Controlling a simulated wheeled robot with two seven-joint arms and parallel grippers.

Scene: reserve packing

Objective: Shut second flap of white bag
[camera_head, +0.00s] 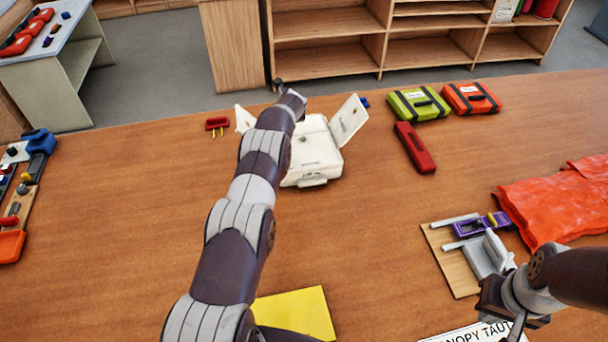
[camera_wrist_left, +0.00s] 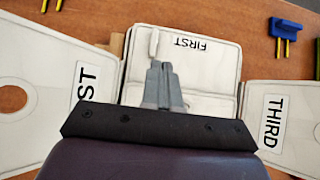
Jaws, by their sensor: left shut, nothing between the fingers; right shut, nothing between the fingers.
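The white bag (camera_head: 314,150) stands in the middle of the table, partly hidden by my left arm. One flap (camera_head: 348,119) stands out on its right and another (camera_head: 245,118) on its left. In the left wrist view, the flap marked FIRST (camera_wrist_left: 205,60) lies flat over the bag; the right flap (camera_wrist_left: 285,115) reads THIRD. The left flap (camera_wrist_left: 45,85) shows only "ST". No SECOND label shows. My left gripper (camera_wrist_left: 163,75) is shut and empty over the bag, its tips near the FIRST flap. My right gripper (camera_head: 512,325) is shut and empty at the lower right.
A small red piece (camera_head: 216,124) lies left of the bag. A red case (camera_head: 414,147), a green case (camera_head: 418,103) and an orange case (camera_head: 471,97) lie to the right. Orange cloth (camera_head: 555,205) and a wooden board (camera_head: 458,275) are near my right arm.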

